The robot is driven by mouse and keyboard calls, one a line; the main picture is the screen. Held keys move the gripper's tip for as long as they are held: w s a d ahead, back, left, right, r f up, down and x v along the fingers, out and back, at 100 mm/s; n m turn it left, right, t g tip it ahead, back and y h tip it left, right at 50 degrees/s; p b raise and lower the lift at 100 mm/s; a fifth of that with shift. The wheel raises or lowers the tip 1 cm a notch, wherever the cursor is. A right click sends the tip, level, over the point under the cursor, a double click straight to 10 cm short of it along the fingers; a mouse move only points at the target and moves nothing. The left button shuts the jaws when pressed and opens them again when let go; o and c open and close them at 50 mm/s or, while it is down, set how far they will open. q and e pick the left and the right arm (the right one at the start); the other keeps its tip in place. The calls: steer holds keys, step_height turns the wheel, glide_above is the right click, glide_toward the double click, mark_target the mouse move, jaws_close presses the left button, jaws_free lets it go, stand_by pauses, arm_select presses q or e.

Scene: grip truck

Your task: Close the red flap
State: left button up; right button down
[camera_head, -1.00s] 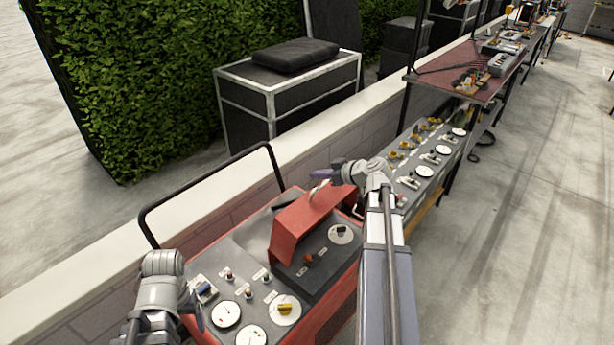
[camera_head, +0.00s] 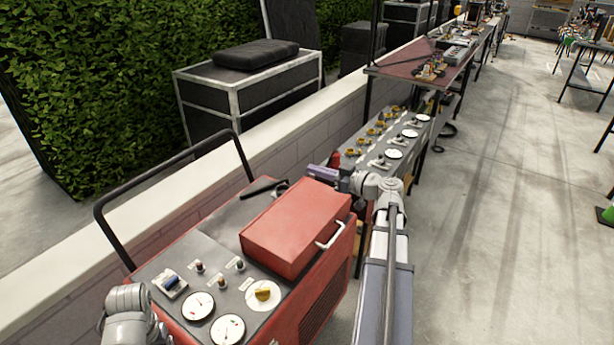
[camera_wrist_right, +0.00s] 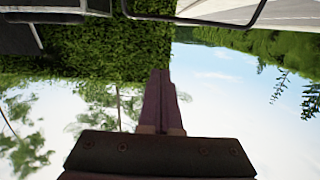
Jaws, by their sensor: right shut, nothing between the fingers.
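The red flap (camera_head: 297,228) lies flat and closed over part of the grey panel of the red machine. Its light handle (camera_head: 330,236) is at its right edge. My right gripper (camera_head: 318,171) is just beyond the flap's far edge, apart from the handle. It is shut and empty; its fingers also show in the right wrist view (camera_wrist_right: 160,100), pointing at hedge and sky. My left arm shows at the lower left in the head view, but its fingers are out of sight.
The panel carries round gauges (camera_head: 198,306), a yellow knob (camera_head: 263,292) and small switches. A black rail (camera_head: 172,172) rises behind the machine, beside a low wall (camera_head: 40,262). Another console (camera_head: 385,140) stands beyond. Clear floor is at the right.

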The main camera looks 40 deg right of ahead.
steer(key=s+d+f+t+y+b, duration=0.1)
steer(key=s+f+t+b, duration=0.3)
steer(key=f+b, duration=0.8)
steer(key=s+d+f+t+y+b, duration=0.1)
steer(key=s+f+t+b, duration=0.3)
steer(key=f+b, duration=0.9)
steer(key=shift+s+d+y+b, duration=0.4)
steer(key=shift+s+d+b, duration=0.2)
steer(key=shift+b, duration=6.45)
steer(key=shift+a+f, duration=0.1)
steer(key=shift+f, duration=0.05)
steer(key=b+v, duration=0.4)
steer(key=v, duration=0.4)
steer(key=shift+b, duration=0.35)
steer(key=shift+s, duration=0.1)
